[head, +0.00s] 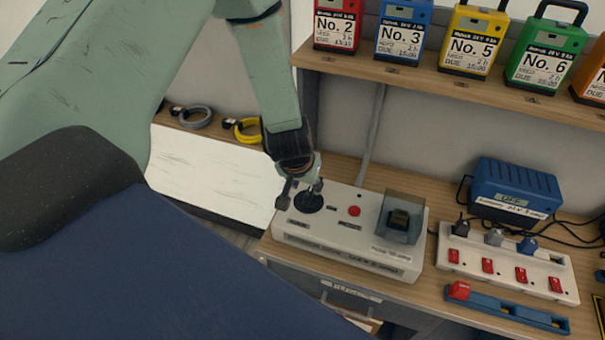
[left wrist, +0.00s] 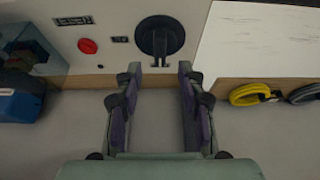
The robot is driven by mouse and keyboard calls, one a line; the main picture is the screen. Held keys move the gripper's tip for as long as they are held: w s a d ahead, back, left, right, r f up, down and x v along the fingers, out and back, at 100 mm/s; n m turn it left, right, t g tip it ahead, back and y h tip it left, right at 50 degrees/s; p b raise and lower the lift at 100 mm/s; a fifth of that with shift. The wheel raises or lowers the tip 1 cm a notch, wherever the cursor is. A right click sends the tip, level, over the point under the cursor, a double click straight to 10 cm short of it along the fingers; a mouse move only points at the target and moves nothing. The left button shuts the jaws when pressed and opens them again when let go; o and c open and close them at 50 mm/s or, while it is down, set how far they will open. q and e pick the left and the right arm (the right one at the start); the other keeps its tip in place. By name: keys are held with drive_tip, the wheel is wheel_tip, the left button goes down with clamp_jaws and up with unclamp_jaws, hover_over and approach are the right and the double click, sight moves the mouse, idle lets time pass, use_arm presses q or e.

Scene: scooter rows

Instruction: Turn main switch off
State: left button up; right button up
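A white switch box (head: 345,248) stands on the wooden bench. On its top are a round black knob (head: 309,201), a red button (head: 354,211) and a dark switch under a clear cover (head: 403,218). Which of these is the main switch I cannot read. My left gripper (head: 300,190) is open above the knob. In the left wrist view the left gripper (left wrist: 158,72) has its fingers apart, with the knob (left wrist: 160,37) just past the tips and its grip bar visible; they seem not to touch it. The red button (left wrist: 87,46) also shows there. My right gripper is not in view.
A white power strip (head: 508,262) with red switches and plugs lies right of the box, with a blue charger (head: 512,190) behind it. Several coloured packs stand on the shelf (head: 440,80) above. A yellow cable coil (head: 247,130) lies at the left.

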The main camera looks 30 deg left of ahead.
use_arm(q)
drive_tip(key=v, duration=0.6)
drive_tip(key=shift+s+r, duration=0.1)
idle(0.4)
drive_tip(key=s+d+f+m+g+b, duration=0.1)
drive_tip(key=s+d+f+g+b, duration=0.1)
drive_tip(key=s+f+b, duration=0.7)
drive_tip(key=s+d+f+m+g+h+b, duration=0.1)
drive_tip(key=s+d+f+b, duration=0.3)
drive_tip(key=s+f+b, duration=0.6)
drive_tip(key=s+f, duration=0.4)
drive_tip(key=f, duration=0.3)
drive_tip(key=s+f+g, duration=0.1)
drive_tip(key=s+f, duration=0.3)
drive_tip(key=f, duration=0.4)
drive_tip(key=shift+d, duration=0.2)
drive_tip(key=shift+s, duration=0.15)
